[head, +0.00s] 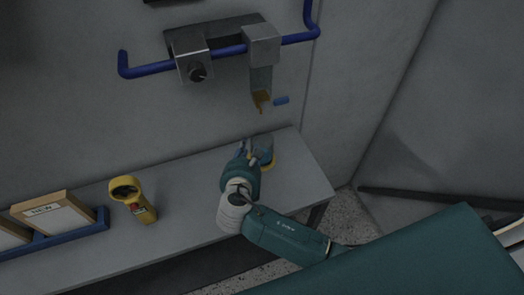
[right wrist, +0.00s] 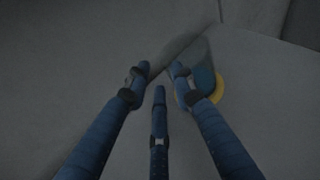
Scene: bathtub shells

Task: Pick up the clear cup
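The clear cup (head: 262,146) looks like a faint see-through shape standing near the right end of the grey shelf, with blue and yellow at its base. My right gripper (head: 246,152) is just to its left and hides part of it. In the right wrist view, the three blue fingers of my right gripper (right wrist: 157,78) are spread apart. The cup (right wrist: 207,58) shows beside and behind the right-hand finger, with its yellow base (right wrist: 219,88) to the right. I cannot tell whether that finger touches it. My left gripper is not in view.
A yellow scanner-like tool (head: 134,199) stands on the grey shelf (head: 180,205) left of my arm. A wooden box (head: 54,213) sits in a blue rack at far left. A blue bar (head: 150,69) with metal brackets is on the wall above. Shelf between tool and arm is clear.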

